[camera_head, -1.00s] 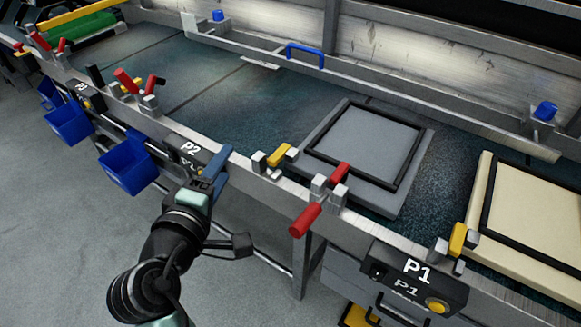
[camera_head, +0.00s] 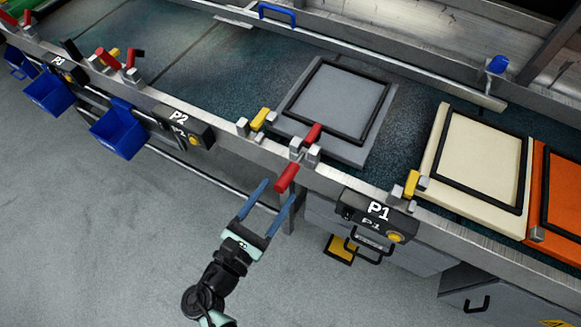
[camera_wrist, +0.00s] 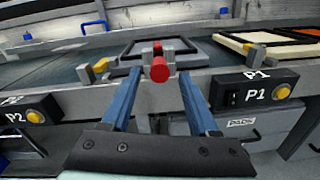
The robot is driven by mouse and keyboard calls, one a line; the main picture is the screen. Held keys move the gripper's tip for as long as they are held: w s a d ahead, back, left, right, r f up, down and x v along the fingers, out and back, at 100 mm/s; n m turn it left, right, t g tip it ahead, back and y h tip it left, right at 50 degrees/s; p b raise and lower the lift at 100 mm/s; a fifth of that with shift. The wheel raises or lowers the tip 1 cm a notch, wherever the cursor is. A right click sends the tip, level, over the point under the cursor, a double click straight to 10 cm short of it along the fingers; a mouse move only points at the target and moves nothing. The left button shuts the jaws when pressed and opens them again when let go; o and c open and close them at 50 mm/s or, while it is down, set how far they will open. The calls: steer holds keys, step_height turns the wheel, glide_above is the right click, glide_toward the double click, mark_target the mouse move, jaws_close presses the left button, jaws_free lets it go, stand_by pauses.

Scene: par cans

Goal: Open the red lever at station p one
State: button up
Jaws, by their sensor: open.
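The red lever (camera_head: 287,178) is on the front rail, left of the black P1 box (camera_head: 377,217). Its red handle hangs out over the front edge toward me, and a second red piece (camera_head: 313,132) shows behind its grey bracket. My gripper (camera_head: 272,191) is open, with its two blue fingers pointing at the handle from the front. In the wrist view the handle's round red end (camera_wrist: 159,69) lies between the two fingers (camera_wrist: 155,90), a little beyond their tips. The fingers appear apart from it.
A grey panel with a black frame (camera_head: 292,107) lies behind the lever. Yellow levers (camera_head: 260,119) (camera_head: 411,184) stand on either side. The P2 box (camera_head: 182,127) and blue bins (camera_head: 118,132) are left along the rail. Open floor lies in front.

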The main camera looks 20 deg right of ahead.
mark_target(298, 161)
steer(key=x, duration=0.6)
steer(key=shift+w+d, duration=0.25)
steer(key=shift+d, duration=0.05)
jaws_close()
stand_by(1.1)
